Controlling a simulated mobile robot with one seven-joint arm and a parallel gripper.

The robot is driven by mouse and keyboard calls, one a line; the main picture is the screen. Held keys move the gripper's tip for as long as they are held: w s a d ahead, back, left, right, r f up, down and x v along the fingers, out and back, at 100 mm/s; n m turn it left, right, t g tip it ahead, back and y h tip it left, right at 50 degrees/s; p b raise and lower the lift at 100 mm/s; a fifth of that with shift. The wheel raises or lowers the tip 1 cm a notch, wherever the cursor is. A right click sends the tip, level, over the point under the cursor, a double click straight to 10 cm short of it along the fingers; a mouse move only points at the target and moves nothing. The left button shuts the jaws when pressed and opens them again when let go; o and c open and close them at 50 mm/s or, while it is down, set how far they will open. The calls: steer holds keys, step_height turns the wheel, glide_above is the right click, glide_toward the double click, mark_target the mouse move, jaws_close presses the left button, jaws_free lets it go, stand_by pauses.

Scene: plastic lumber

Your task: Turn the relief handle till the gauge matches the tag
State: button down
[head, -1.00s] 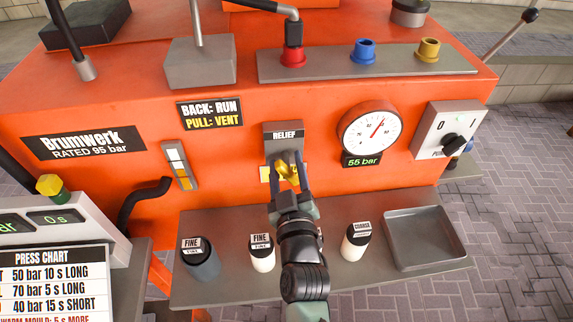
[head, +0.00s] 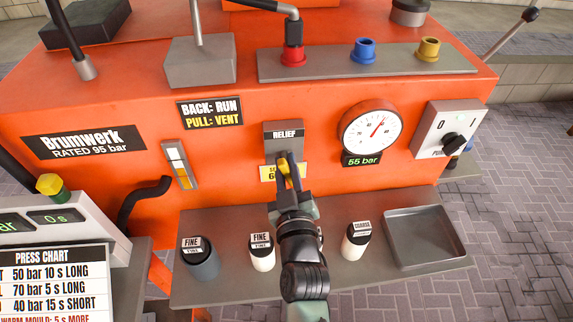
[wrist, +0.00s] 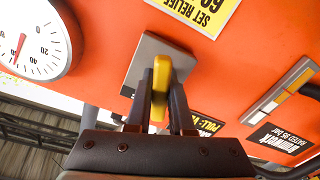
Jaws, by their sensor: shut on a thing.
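The relief handle is a small yellow lever (head: 284,167) below the RELIEF label on the orange machine front. My gripper (head: 289,180) is shut on it; in the wrist view my two dark fingers (wrist: 161,103) flank the yellow handle (wrist: 161,75). The round white gauge (head: 371,132) is right of the handle, its red needle pointing up and right; the display (head: 362,160) under it reads 55 bar. The yellow tag (head: 267,173) beside the handle is partly hidden by my gripper; in the wrist view the tag (wrist: 200,12) reads SET RELIEF and a cut-off number starting with 6.
A grey shelf (head: 330,270) below holds several labelled FINE and COARSE containers and an empty tray (head: 425,238). A black-knobbed switch box (head: 449,131) is at right. A black bent lever (head: 143,200) is at left. The chart (head: 50,285) stands lower left.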

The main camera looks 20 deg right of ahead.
steer(key=shift+m, duration=0.3)
steer(key=m, duration=0.6)
steer(key=shift+m+p, duration=0.3)
steer(key=shift+p, duration=0.1)
steer(key=m+p, duration=0.1)
steer(key=m, duration=0.5)
steer(key=shift+f+m, duration=0.1)
steer(key=shift+m, duration=0.3)
steer(key=c, duration=0.8)
jaws_free()
steer(key=shift+o, duration=0.2)
steer(key=b+v, duration=0.1)
steer(key=v, duration=1.2)
steer(key=shift+b, duration=0.4)
steer(key=shift+c, duration=0.2)
